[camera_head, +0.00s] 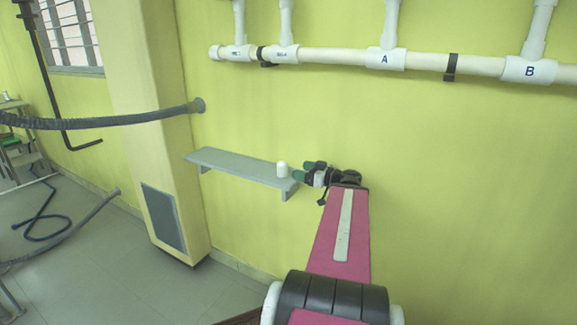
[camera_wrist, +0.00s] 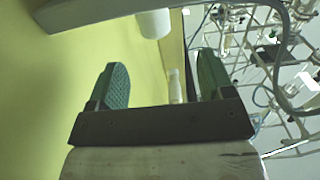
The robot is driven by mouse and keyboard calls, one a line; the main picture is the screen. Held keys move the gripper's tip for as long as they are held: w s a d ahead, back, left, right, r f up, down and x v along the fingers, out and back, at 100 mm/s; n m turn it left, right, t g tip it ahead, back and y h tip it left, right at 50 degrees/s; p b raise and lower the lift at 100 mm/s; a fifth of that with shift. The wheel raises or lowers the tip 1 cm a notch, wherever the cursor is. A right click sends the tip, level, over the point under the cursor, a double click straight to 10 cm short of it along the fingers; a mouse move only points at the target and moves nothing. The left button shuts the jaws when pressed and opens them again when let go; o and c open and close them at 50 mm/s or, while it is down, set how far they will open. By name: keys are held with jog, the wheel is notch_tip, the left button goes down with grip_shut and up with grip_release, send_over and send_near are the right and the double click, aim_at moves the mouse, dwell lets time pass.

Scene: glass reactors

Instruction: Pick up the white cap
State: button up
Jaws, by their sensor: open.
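The white cap (camera_head: 282,169) stands upright near the right end of the grey wall shelf (camera_head: 232,165). In the wrist view, which looks upside down, the white cap (camera_wrist: 153,23) shows at the top against the shelf (camera_wrist: 90,11). My gripper (camera_head: 303,171) is just to the right of the cap in the head view, with its green fingertips pointing left toward it. In the wrist view my gripper (camera_wrist: 160,62) has its two green fingers spread wide with nothing held between them. The cap is beyond the fingertips, apart from them.
The yellow wall is close behind the shelf and my arm. White pipes (camera_head: 330,55) run along the wall above. A grey hose (camera_head: 100,121) spans the left. The shelf left of the cap is bare. The wrist view shows glassware racks (camera_wrist: 285,80) in the distance at right.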

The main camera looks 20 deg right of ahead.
aim_at(285, 166)
jog(key=shift+w+d+f+x, duration=0.1)
jog(key=shift+d+x, duration=0.05)
jog(key=shift+x, duration=2.55)
jog(key=shift+w+d+f+x, duration=0.1)
jog(key=shift+d+x, duration=0.05)
jog(key=shift+x, duration=2.6)
jog(key=c, duration=1)
